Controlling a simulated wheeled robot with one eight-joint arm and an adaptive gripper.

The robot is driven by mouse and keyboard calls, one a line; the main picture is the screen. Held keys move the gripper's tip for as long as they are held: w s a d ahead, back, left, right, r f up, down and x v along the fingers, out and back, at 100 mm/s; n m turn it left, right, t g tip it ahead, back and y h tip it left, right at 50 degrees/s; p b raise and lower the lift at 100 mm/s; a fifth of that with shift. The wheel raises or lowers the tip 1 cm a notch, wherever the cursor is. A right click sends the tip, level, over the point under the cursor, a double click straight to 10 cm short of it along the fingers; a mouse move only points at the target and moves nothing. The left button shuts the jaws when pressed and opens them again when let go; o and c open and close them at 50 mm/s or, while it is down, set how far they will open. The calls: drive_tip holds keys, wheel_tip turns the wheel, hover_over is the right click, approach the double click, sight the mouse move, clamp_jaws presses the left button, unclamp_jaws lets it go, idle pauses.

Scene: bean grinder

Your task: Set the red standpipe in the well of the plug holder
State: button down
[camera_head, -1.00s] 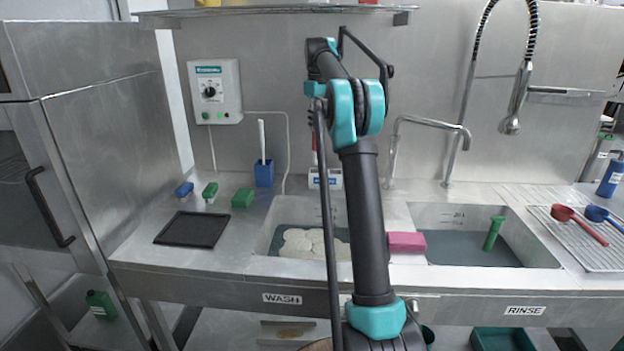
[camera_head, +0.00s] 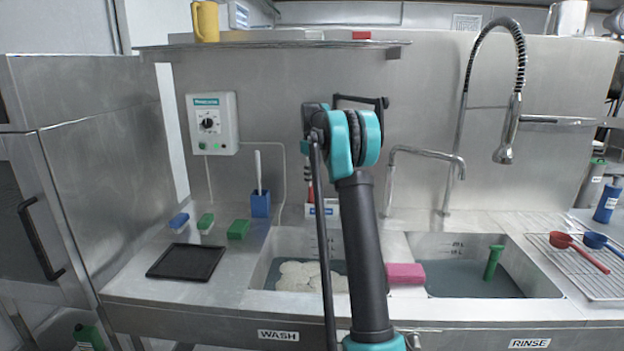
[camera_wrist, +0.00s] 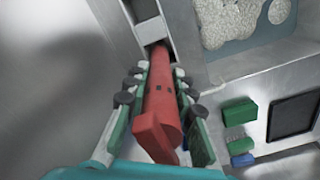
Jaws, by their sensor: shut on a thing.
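The red standpipe (camera_wrist: 160,105) is held between the two green-and-grey fingers of my gripper (camera_wrist: 158,72) in the wrist view. Its far end is at a dark opening in the pale plug holder (camera_wrist: 147,30). I cannot tell how deep it sits in the well. In the head view a thin strip of the red standpipe (camera_head: 309,188) shows upright just above the plug holder (camera_head: 330,207). The holder stands at the back of the counter, behind the wash basin. My arm hides most of the gripper and part of the holder there.
The wash basin (camera_head: 262,272) is in front of the holder. The rinse basin (camera_head: 540,280), with a green standpipe (camera_head: 493,262), is right. A tap (camera_head: 425,153) stands right of the holder; a blue cup with a brush (camera_head: 260,204) stands left. A shelf (camera_head: 270,45) hangs above.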

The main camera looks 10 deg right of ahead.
drive_tip(key=shift+f, duration=0.1)
drive_tip(key=c, duration=1.3)
unclamp_jaws()
wheel_tip(320, 180, up, 12)
drive_tip(key=shift+r, duration=0.1)
